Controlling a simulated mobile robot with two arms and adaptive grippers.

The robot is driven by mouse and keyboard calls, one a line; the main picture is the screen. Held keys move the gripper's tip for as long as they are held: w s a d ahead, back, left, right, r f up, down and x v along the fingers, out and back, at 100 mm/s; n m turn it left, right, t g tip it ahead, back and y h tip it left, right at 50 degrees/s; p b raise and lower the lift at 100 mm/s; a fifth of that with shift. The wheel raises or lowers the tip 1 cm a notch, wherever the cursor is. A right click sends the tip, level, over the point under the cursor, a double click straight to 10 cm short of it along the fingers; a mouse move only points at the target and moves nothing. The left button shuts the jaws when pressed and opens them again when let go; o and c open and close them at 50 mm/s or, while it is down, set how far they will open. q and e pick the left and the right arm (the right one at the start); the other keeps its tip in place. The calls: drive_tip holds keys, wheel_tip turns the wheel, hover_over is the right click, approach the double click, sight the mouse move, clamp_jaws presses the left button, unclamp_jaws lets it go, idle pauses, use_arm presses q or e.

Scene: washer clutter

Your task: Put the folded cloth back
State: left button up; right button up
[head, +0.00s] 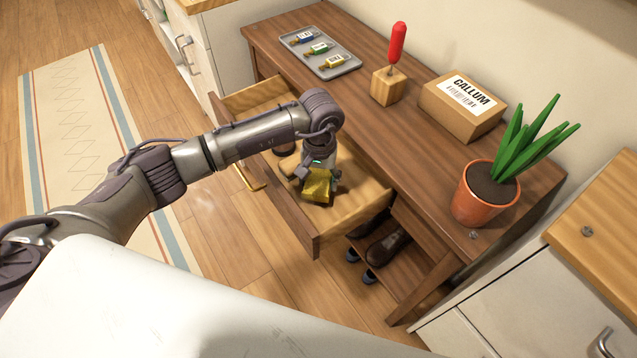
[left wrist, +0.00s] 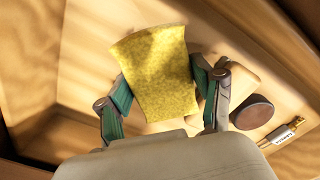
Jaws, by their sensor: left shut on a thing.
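The folded cloth (head: 318,186) is yellow and hangs in my left gripper (head: 318,178), over the open drawer (head: 358,205) of the wooden desk. In the left wrist view the cloth (left wrist: 160,75) sits between the two green-padded fingers of the left gripper (left wrist: 165,95), which are shut on it. The pale drawer floor (left wrist: 85,75) shows behind the cloth. I cannot tell whether the cloth touches the floor. My right gripper is not in view.
A dark round object (left wrist: 252,112) and a labelled key-like item (left wrist: 283,133) lie in the drawer. On the desk stand a grey tray (head: 344,70) with tagged items, a wooden block (head: 387,88) holding a red-handled tool, a CALLUM box (head: 462,108) and a potted plant (head: 482,198).

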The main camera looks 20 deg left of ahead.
use_arm(q)
drive_tip(key=shift+f, duration=1.3)
drive_tip(key=o, duration=1.5)
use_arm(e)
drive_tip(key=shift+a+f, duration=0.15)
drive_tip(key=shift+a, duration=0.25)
use_arm(q)
drive_tip(key=shift+r, duration=0.1)
